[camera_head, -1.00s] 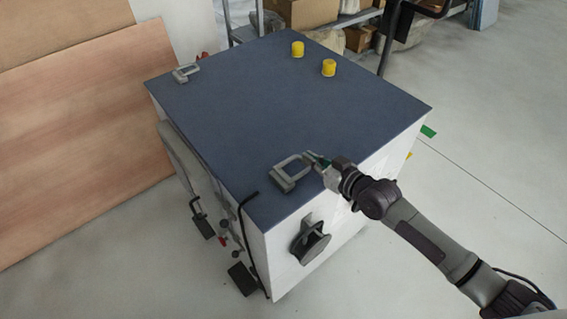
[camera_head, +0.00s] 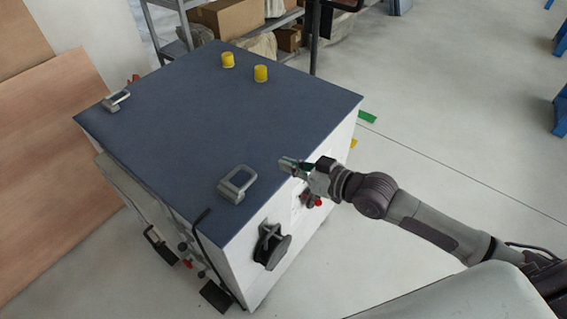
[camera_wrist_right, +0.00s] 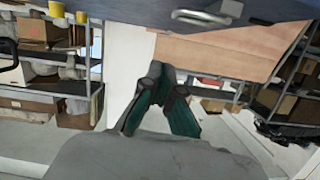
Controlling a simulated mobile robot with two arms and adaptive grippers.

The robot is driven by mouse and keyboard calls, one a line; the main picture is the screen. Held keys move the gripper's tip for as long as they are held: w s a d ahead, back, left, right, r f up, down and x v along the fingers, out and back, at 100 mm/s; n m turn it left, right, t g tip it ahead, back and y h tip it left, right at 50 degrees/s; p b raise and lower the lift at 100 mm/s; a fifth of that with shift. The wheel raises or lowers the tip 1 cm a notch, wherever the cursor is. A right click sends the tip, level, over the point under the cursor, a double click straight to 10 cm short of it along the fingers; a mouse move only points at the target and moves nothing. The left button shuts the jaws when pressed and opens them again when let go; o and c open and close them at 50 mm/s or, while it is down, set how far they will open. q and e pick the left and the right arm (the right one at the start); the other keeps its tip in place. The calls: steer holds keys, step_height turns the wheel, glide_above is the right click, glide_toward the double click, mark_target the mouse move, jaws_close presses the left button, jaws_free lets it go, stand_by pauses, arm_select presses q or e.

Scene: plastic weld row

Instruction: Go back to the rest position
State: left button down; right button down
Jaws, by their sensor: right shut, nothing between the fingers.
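My right gripper (camera_head: 287,163) is at the right edge of the dark-topped cabinet in the head view, shut and empty. The clamp also shows there near the top edge (camera_wrist_right: 205,17). My left gripper is not in view.
Two yellow cylinders (camera_head: 261,73) stand at the back of the cabinet top, and another clamp (camera_head: 116,101) lies at its left edge. Shelves with boxes (camera_head: 228,16) stand behind.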

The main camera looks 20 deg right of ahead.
stand_by(0.4)
steer(key=w+d+f+m+h, duration=0.1)
steer(key=d+f+h, duration=0.15)
steer(key=f, duration=0.45)
steer(key=w+d+f+m+h, duration=0.15)
steer(key=d+f, duration=0.25)
steer(key=f, duration=0.4)
steer(key=s+d+f+m+g+h, duration=0.1)
steer(key=s+d+f+h, duration=0.2)
steer(key=f, duration=0.5)
steer(key=s+d+f+g, duration=0.25)
steer(key=s+f, duration=0.25)
steer(key=f, duration=0.4)
steer(key=s+f+g+h, duration=0.2)
steer(key=s+f+g, duration=0.1)
steer(key=s+f, duration=1.05)
steer(key=s+a+f+g, duration=0.1)
steer(key=s+f, duration=0.1)
steer(key=s, duration=0.6)
steer(key=s+a+f+g, duration=0.2)
steer(key=s+f, duration=0.1)
steer(key=s, duration=0.5)
steer(key=s+a+f+g, duration=0.1)
steer(key=s+f, duration=0.2)
steer(key=s, duration=0.5)
steer(key=shift+a+f+g, duration=0.25)
steer(key=shift+g, duration=0.1)
